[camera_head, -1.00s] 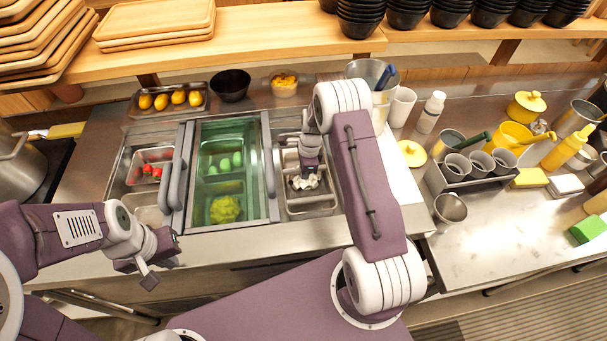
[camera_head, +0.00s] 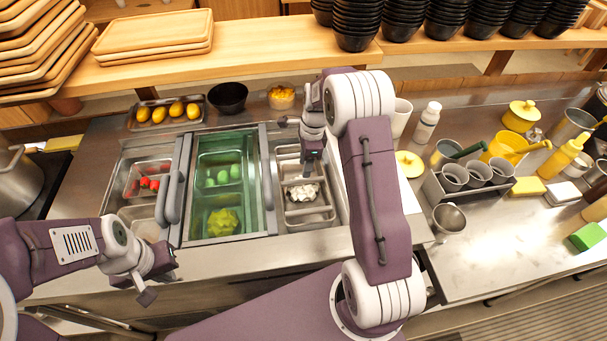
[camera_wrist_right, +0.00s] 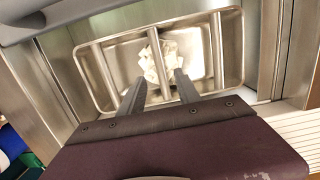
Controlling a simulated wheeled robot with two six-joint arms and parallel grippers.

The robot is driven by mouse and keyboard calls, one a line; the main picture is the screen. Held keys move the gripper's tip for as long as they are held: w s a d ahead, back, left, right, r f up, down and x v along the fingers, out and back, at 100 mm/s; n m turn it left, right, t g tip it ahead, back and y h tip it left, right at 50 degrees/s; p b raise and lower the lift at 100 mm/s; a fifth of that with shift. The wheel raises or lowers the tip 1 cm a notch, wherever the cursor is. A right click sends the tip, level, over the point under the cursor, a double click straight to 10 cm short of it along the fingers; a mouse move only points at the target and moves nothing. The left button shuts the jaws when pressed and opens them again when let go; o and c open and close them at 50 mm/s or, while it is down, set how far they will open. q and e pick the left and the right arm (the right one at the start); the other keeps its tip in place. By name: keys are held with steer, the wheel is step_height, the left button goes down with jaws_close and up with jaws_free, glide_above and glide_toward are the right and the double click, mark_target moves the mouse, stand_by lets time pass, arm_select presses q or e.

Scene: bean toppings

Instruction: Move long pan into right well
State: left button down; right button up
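A long steel pan (camera_head: 318,218) with crossbars lies in the right well (camera_head: 336,216) of the counter. White chunks (camera_head: 303,192) lie in its middle part. My right gripper (camera_head: 310,172) is above the pan's middle.
The middle well (camera_head: 246,226) holds green items under a greenish tint. The left well (camera_head: 122,170) holds a pan of red items. Grey handles (camera_head: 172,190) stand between them. A holder with metal cups (camera_head: 470,190) is at the right. Trays and black bowls line the shelf behind.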

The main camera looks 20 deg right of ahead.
steer(key=shift+r, duration=0.3)
arm_select(q)
steer(key=shift+w, duration=0.1)
steer(key=shift+s, duration=0.2)
arm_select(e)
steer(key=s+a+r+n, duration=0.1)
steer(key=s+a+n, duration=0.1)
steer(key=s+n, duration=0.4)
steer(key=s+a+r+n, duration=0.1)
steer(key=s+a+n, duration=0.1)
steer(key=s+n, duration=0.5)
steer(key=s+a+r+n+h, duration=0.1)
steer(key=s+a+n, duration=0.2)
steer(key=s+n, duration=0.3)
steer(key=shift+s+r+n+t, duration=0.3)
steer(key=shift+n+t, duration=0.1)
steer(key=shift+n, duration=0.3)
arm_select(q)
steer(key=shift+w, duration=0.15)
arm_select(e)
steer(key=shift+f, duration=0.15)
